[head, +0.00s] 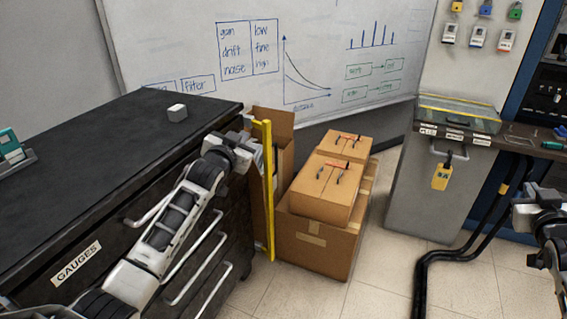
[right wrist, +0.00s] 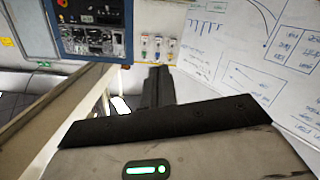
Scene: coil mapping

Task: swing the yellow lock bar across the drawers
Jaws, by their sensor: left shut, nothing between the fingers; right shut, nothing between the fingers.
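The yellow lock bar (head: 268,200) stands upright at the right end of the black drawer cabinet (head: 110,140), seen nearly edge-on in the head view. It sticks out beside the cabinet's corner, and the drawer fronts with their silver handles are uncovered. My left gripper (head: 246,140) is shut and empty, just left of the bar's upper part; I cannot tell whether it touches the bar. My right gripper (head: 533,261) is at the right edge of the head view, far from the bar. Its shut, empty fingers (right wrist: 157,88) show in the right wrist view.
Cardboard boxes (head: 316,241) stand on the floor just right of the bar. A small grey-white block (head: 177,112) and a teal device (head: 10,142) sit on the cabinet top. Floor in front of the boxes is clear.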

